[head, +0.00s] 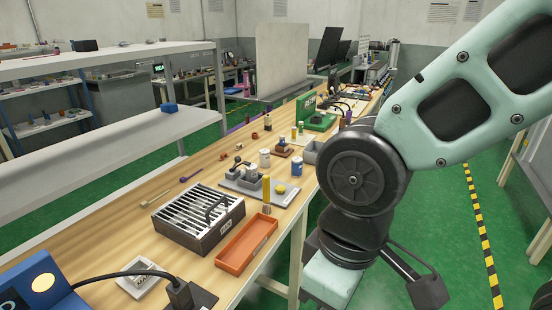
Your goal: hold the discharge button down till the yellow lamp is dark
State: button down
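A blue case (38,287) stands at the lower left corner, cut by the picture edge. A round yellow lamp (41,283) on its face looks bright. I cannot pick out a part that is surely the discharge button. A small yellow knob-like piece (280,188) sits on a grey plate (262,199) with grey blocks, but I cannot tell what it is. My arm folds down at the right, beside the bench's right edge and apart from the blue case. My gripper's fingers do not show.
A black slotted box with a handle (197,222) and an orange tray (246,243) stand on the wooden bench (110,236). A black plug (179,293) with a cable is near the front. A white shelf (120,150) runs along the left. Green floor lies open at right.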

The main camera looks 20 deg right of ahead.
aim_at(281, 189)
jog(key=i+l, duration=0.15)
jog(key=i, duration=0.45)
jog(key=i+l, duration=0.1)
jog(key=i, duration=0.45)
